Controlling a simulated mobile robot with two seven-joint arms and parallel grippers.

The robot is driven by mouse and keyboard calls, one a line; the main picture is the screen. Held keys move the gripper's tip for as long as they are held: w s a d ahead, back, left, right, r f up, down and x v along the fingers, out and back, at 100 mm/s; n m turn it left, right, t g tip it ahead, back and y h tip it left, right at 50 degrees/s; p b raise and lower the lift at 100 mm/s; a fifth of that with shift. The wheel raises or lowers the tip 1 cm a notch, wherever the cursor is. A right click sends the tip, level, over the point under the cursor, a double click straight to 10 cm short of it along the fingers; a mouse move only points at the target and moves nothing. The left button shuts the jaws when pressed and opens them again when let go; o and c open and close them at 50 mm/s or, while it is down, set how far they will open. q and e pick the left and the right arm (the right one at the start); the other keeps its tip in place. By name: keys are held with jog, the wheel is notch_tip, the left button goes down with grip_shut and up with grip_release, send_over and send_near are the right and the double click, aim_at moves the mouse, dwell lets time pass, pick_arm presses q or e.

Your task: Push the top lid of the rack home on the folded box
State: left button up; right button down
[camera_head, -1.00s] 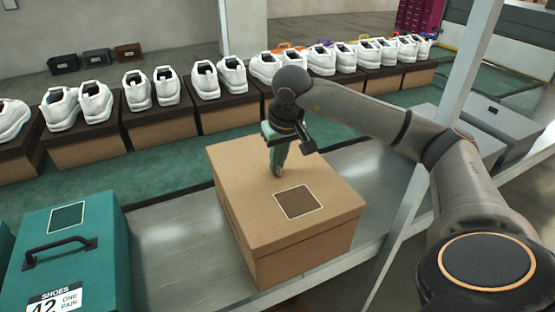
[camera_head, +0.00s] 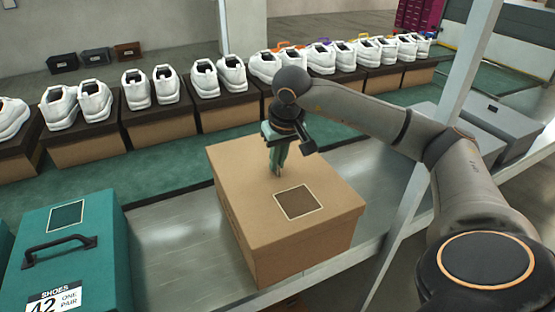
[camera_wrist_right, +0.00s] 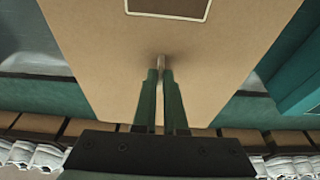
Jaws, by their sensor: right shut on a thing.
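The brown cardboard lid (camera_head: 325,180) lies on the folded box (camera_head: 300,262) on the metal bench. Its rim looks level around the box, though I cannot tell how fully it is seated. A dark square with a pale border marks its top; it also shows in the wrist view (camera_wrist_right: 168,8). My right gripper (camera_head: 278,170) points down at the far middle of the lid. In the wrist view its two green fingers (camera_wrist_right: 160,75) are shut on a small grey knob (camera_wrist_right: 160,61) on the lid, their tips largely hiding it. My left gripper is out of view.
A teal shoe box (camera_head: 110,240) with a black handle stands at the left on the bench (camera_head: 185,240). White shoes on dark-lidded boxes (camera_head: 160,130) line the far side of the green belt (camera_head: 150,177). A pale post (camera_head: 440,130) rises at the right, near my arm.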

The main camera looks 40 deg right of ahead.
jog(key=shift+f, duration=0.4)
jog(key=shift+f+b, duration=0.4)
jog(key=shift+b, duration=0.15)
jog(key=shift+f+b, duration=0.3)
jog(key=shift+f, duration=0.15)
jog(key=shift+f, duration=0.25)
jog(key=shift+f+b, duration=0.35)
jog(key=shift+b, duration=0.05)
jog(key=shift+r, duration=0.1)
jog(key=c, duration=0.9)
grip_release()
